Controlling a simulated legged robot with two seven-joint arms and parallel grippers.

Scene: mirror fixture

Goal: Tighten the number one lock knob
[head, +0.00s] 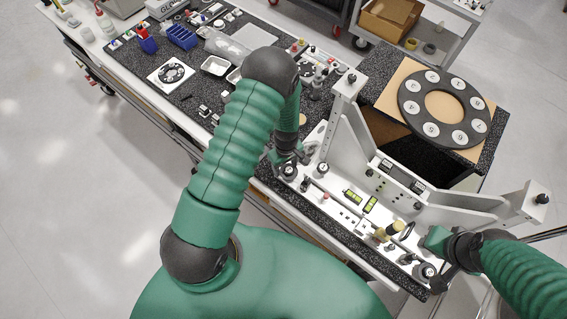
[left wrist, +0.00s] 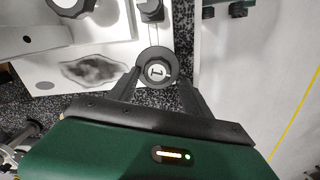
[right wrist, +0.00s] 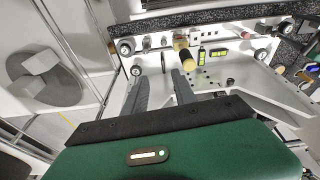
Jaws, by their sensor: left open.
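The number one lock knob (left wrist: 156,72) is a round black knob with a white disc marked "1" in the left wrist view. My left gripper (left wrist: 160,78) is open, with one finger on each side of the knob; I cannot tell whether they touch it. In the head view my left gripper (head: 288,158) points down at the left end of the white fixture (head: 345,222), and its fingers partly hide the knob there. My right gripper (right wrist: 160,80) is open and empty by the fixture's other end, near a yellow-tipped cylinder (right wrist: 184,60) and other black knobs (right wrist: 125,47).
A white upright mirror frame (head: 390,180) stands along the fixture's back. A black numbered ring (head: 443,108) lies behind it. Blue bins (head: 182,37) and a white tray (head: 215,65) are on the dark bench at left. Green levels (head: 352,196) lie mid-fixture.

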